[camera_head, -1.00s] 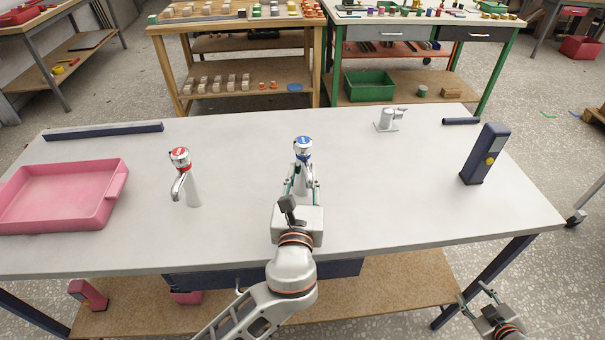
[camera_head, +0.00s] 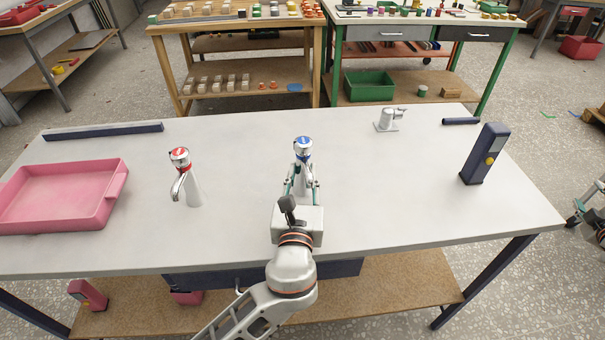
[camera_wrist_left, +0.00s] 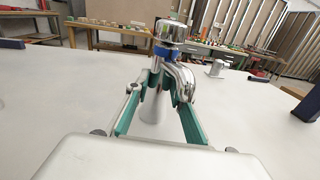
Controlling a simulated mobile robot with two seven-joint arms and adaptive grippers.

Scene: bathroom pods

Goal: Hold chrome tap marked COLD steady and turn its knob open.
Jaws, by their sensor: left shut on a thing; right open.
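The chrome tap with the blue-marked knob (camera_head: 303,145) stands upright in the middle of the table; its lettering is too small to read. My left gripper (camera_head: 302,180) is shut on this tap's body below the knob and hides part of it. In the left wrist view the tap's knob (camera_wrist_left: 173,35) and blue ring rise above the green-lined fingers, with the curved spout (camera_wrist_left: 181,80) beside them. My right gripper (camera_head: 582,207) is open and empty at the right edge of the head view, beyond the table's right end and away from the tap.
A red-marked chrome tap (camera_head: 185,180) stands left of the blue-marked one, near a pink tray (camera_head: 118,185). A dark blue upright device (camera_head: 485,155) stands at the right end. A small silver fitting (camera_head: 388,120) and a dark bar (camera_head: 460,121) lie at the back right.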

